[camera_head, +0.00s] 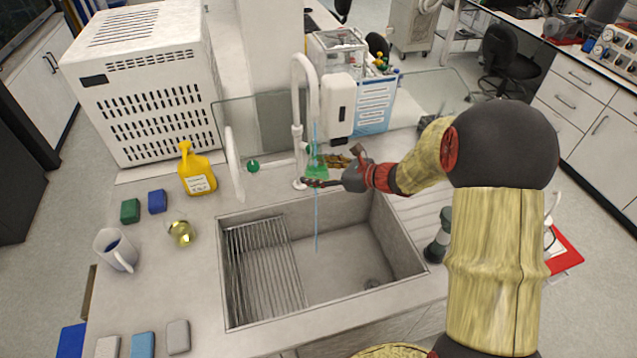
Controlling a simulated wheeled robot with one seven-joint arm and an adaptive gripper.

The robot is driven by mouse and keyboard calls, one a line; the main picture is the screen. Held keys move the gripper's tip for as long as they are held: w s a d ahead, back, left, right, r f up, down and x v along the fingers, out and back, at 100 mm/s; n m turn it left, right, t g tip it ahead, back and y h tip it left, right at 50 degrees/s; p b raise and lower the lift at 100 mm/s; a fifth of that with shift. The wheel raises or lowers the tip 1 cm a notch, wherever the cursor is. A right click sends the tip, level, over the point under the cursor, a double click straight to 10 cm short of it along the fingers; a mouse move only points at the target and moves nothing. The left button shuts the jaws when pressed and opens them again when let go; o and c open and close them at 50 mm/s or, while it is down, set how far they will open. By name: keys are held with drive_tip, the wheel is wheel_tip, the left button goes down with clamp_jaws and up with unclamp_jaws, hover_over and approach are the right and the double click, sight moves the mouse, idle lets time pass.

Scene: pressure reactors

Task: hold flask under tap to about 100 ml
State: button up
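A small green-tinted conical flask (317,169) is held upright above the back edge of the sink, just below the tap's spout. My gripper (322,180) reaches in from the right and appears shut on the flask. The white gooseneck tap (297,100) stands behind the sink. A thin pale-blue stream of water (317,225) runs in line with the flask and continues below it into the sink. The flask is too small here to read its level or graduations.
The grey sink (345,285) has a ribbed rack (262,268) on its left. A yellow bottle (196,172), brass-coloured object (181,232), white mug (116,250) and several coloured blocks (157,201) stand left. A white dispenser (338,105) is behind. The sink's right half is clear.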

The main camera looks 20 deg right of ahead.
drive_tip(key=shift+w+d, duration=0.15)
drive_tip(key=shift+w, duration=0.75)
drive_tip(key=shift+w+d, duration=0.15)
drive_tip(key=shift+w, duration=0.7)
idle(6.2)
